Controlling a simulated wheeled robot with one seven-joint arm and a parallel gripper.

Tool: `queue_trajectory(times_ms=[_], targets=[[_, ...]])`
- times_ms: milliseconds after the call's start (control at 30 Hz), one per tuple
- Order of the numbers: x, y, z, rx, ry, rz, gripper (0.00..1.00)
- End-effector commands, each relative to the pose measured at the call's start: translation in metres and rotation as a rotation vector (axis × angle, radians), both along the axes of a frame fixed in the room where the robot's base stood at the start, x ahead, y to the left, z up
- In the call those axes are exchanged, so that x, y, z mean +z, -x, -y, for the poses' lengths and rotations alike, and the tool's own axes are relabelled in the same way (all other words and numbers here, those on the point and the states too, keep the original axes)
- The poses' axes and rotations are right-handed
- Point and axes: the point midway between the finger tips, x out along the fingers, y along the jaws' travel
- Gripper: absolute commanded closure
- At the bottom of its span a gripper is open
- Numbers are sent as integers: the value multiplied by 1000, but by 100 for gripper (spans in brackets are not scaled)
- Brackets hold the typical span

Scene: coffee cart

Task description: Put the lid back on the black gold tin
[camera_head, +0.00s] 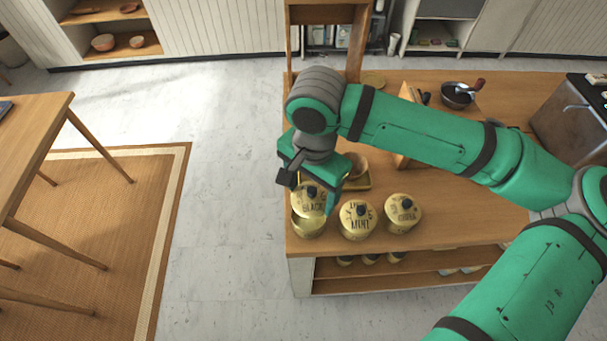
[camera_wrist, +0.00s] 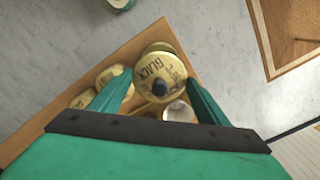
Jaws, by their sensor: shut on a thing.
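The gold lid marked BLACK (camera_head: 308,203) is in my gripper (camera_head: 310,187), at the left front corner of the cart top. In the wrist view the lid (camera_wrist: 156,68) shows face-on, with a dark knob, between the two green fingers of my gripper (camera_wrist: 159,85). The black gold tin (camera_head: 307,229) stands upright directly below the lid in the head view. The lid looks raised above it and covers most of its opening. In the wrist view, part of a gold rim, apparently the tin's (camera_wrist: 158,47), shows past the lid's far edge.
The mint tin (camera_head: 357,222) and another lidded gold tin (camera_head: 403,214) stand to the right. A small bowl (camera_head: 356,165) on a wooden tray is just behind my gripper. The cart's left and front edges are close to the black tin.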

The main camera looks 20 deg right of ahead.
Motion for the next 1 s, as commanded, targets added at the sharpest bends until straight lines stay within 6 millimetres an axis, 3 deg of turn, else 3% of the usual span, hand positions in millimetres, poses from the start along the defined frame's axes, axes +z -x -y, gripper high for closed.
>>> queue_trajectory(times_ms=[700, 1000], targets=[[-51, 0, -3, 6, -2, -1, 52], [-63, -1, -3, 6, 0, 1, 52]])
